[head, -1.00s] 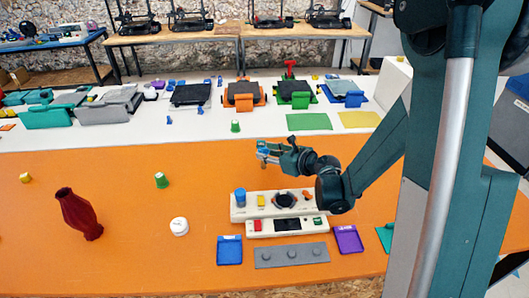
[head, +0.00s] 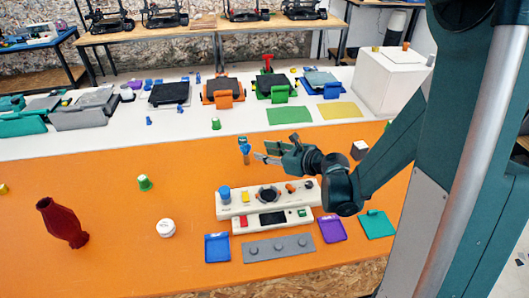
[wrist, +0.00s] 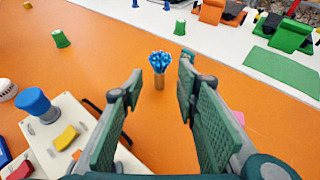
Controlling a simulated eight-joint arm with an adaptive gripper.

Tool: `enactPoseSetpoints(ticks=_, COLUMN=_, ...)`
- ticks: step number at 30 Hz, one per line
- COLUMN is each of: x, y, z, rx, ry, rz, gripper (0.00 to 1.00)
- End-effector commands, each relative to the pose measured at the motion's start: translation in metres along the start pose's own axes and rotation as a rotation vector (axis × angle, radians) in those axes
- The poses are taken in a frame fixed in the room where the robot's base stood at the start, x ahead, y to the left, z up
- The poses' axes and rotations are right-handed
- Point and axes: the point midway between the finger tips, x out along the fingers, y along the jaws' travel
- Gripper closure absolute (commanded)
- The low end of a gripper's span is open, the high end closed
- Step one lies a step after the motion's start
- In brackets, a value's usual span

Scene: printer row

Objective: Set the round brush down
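The round brush (head: 244,150) has blue bristles on top and a short tan handle. It stands upright on the orange table, bristles up, and also shows in the wrist view (wrist: 159,64). My gripper (head: 264,152) is open, with its two fingers apart and nothing between the pads. In the wrist view, the brush appears beyond the fingertips, in the gap between them, and looks clear of both. In the head view, the fingertips are just right of the brush.
A cream control panel (head: 226,211) with a blue knob (head: 224,192) stands in front of the brush. A green cup (head: 145,183), a white round lid (head: 167,228) and a dark red vase (head: 62,222) are to the left.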

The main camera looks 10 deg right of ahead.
Motion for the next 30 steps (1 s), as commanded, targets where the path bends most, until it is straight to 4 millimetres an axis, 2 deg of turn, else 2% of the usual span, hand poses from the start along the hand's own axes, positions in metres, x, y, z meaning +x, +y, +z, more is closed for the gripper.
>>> enactPoseSetpoints(ticks=18, x=-0.002, y=0.002, z=0.002, rx=-0.029, ry=0.009, rz=-0.001, gripper=0.69)
enactPoseSetpoints(ticks=23, x=-0.009, y=0.007, z=0.006, rx=-0.115, ry=0.035, rz=-0.001, gripper=0.69)
enactPoseSetpoints(ticks=30, x=-0.027, y=0.019, z=0.015, rx=-0.345, ry=0.104, rz=0.005, gripper=0.69)
